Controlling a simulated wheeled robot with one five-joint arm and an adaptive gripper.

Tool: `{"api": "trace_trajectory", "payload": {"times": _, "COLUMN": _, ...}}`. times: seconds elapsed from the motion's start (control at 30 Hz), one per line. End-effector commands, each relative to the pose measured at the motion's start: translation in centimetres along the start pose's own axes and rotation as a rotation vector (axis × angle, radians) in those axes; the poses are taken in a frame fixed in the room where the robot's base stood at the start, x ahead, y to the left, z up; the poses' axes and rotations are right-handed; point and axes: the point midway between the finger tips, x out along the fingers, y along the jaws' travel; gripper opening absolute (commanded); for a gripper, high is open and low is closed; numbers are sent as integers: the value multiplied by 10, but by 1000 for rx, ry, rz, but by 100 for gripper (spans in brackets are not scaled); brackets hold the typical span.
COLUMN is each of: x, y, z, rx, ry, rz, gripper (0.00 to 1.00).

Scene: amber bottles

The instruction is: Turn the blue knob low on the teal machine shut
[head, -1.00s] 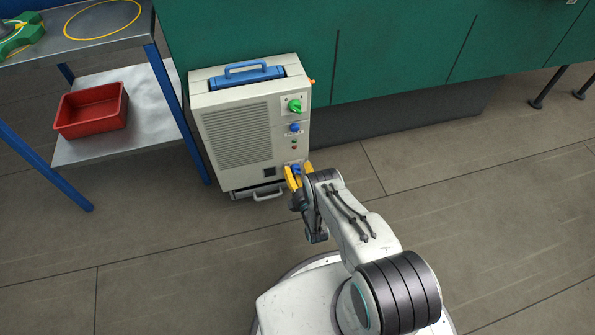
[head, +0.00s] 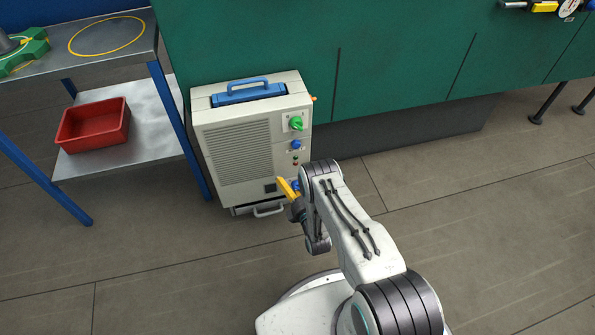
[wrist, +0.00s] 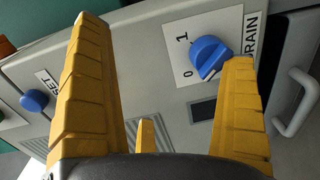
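The low blue knob (wrist: 208,57) sits on a white plate marked 0, 1 and DRAIN on a machine (head: 236,150) that looks off-white, not teal. In the wrist view the knob is just beyond the right finger's tip, right of the middle of the gap. In the head view a bit of this knob (head: 296,185) shows beside my yellow finger, mostly covered by my arm. My gripper (wrist: 165,45) is open and empty, fingers wide apart, facing the panel. I cannot tell whether a finger touches the knob.
A second blue knob (head: 296,145) and a green knob (head: 296,123) are higher on the panel. A grey handle (wrist: 297,102) is at the wrist view's right. A teal cabinet (head: 400,60) stands behind. A shelf holding a red bin (head: 93,128) is left. Floor at right is clear.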

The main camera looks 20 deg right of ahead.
Motion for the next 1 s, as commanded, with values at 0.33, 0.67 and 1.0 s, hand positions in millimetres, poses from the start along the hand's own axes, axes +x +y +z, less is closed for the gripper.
{"api": "trace_trajectory", "payload": {"times": 0.33, "x": 8, "y": 48, "z": 8, "rx": -11, "ry": -14, "rz": 64, "gripper": 58}}
{"api": "trace_trajectory", "payload": {"times": 0.67, "x": 6, "y": 46, "z": 6, "rx": -8, "ry": -11, "rz": 55, "gripper": 58}}
{"api": "trace_trajectory", "payload": {"times": 1.0, "x": 6, "y": 45, "z": 5, "rx": -7, "ry": -10, "rz": 52, "gripper": 58}}
